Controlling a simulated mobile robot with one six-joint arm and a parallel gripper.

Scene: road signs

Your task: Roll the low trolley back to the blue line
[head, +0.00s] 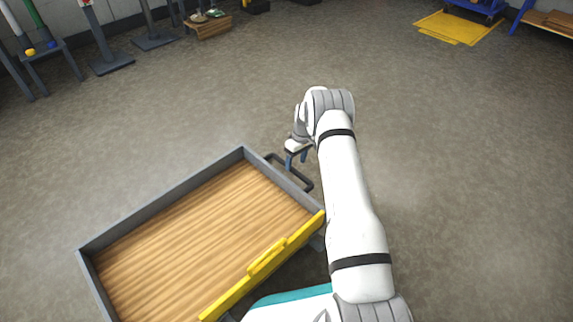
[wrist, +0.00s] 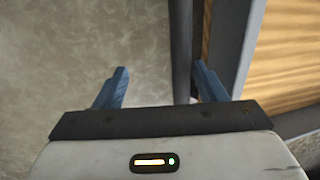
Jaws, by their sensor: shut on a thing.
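The low trolley (head: 88,252) has a wooden deck, raised grey edges and a yellow board (head: 225,300) along its near right side. It stands at the lower left in the head view, set at an angle. A dark bar handle (head: 303,179) sticks out from its right end. My gripper (head: 297,158) is at this handle, its blue fingers pointing down, and is shut on it. In the wrist view, the handle bar (wrist: 181,60) runs between the fingers (wrist: 160,82), closer to the right one. The trolley's edge and deck show at the right there. I see no blue line.
The grey floor (head: 450,160) is clear to the right of and beyond the trolley. At the back stand a small table (head: 45,50), posts on dark bases (head: 110,63), a wooden crate (head: 208,27) and a yellow platform (head: 460,27).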

